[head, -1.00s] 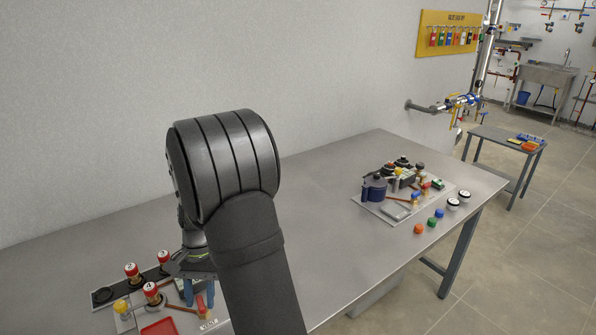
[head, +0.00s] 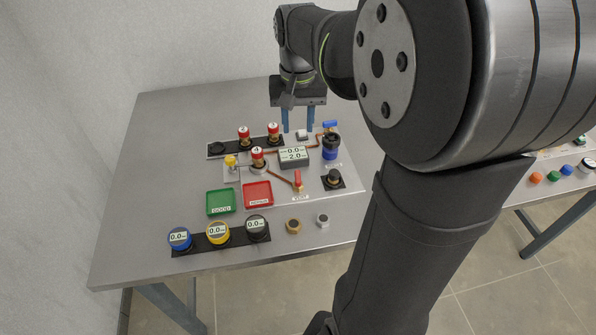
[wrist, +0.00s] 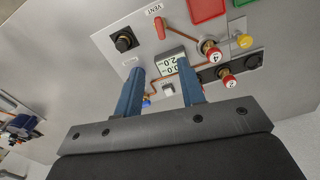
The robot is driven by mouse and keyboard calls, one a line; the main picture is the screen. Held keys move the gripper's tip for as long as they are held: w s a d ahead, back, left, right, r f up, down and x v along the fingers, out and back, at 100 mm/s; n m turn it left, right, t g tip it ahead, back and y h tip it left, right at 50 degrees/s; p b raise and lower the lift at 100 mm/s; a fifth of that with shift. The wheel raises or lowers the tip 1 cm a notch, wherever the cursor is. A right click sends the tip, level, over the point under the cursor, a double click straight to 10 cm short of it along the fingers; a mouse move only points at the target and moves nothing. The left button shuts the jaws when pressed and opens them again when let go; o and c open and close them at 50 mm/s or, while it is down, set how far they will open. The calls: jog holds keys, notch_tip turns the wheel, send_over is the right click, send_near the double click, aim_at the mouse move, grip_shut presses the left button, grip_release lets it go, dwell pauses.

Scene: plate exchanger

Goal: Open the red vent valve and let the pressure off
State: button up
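The red vent valve (head: 298,180) stands near the front of the light panel, behind a VENT label and at the end of a copper pipe. Its red handle shows in the wrist view (wrist: 160,28) beside the same label. A grey readout box (head: 294,156) shows 0.0 above 2.0. My gripper (head: 298,130) has two blue fingers pointing down, apart and with nothing between them. It is over the back of the panel, behind the readout and away from the valve. In the wrist view my gripper (wrist: 161,72) frames part of the readout.
Red-capped numbered valves, a yellow knob (head: 231,161) and a blue pump-like part (head: 330,148) stand around the panel. A green tray (head: 221,201), a red tray (head: 258,194) and several round gauges lie in front. The table's left side is clear.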

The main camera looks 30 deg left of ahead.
aim_at(298, 176)
notch_tip(298, 176, down, 17)
jog(key=shift+r, duration=0.1)
dwell(0.3)
grip_shut()
